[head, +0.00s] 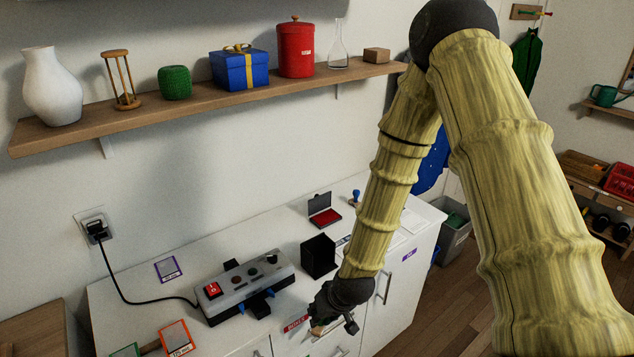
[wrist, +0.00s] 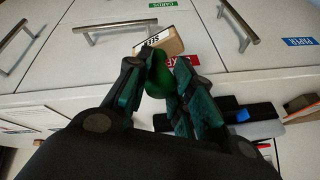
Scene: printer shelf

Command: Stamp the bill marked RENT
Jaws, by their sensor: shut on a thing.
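My gripper (wrist: 160,85) is shut on the green rounded handle (wrist: 158,75) of what looks like a stamp. Its pale wooden block (wrist: 172,46) with a black-and-white label sticks out past the fingertips; I cannot read the label surely. In the head view my gripper (head: 336,312) hangs at the front of the white cabinet, low by its drawers, with the beige block (head: 317,330) just showing. A red ink pad (head: 325,217) lies open on the cabinet top. White paper (head: 342,243) shows partly behind my arm. I cannot make out the word RENT on any paper.
A grey device with a red switch (head: 213,290), a black holder (head: 318,256) and a blue-handled stamp (head: 355,196) stand on the cabinet top. Purple-edged (head: 168,270) and orange-edged (head: 177,338) cards lie left. A shelf (head: 205,97) runs above. Drawer handles (wrist: 118,25) stick out near my gripper.

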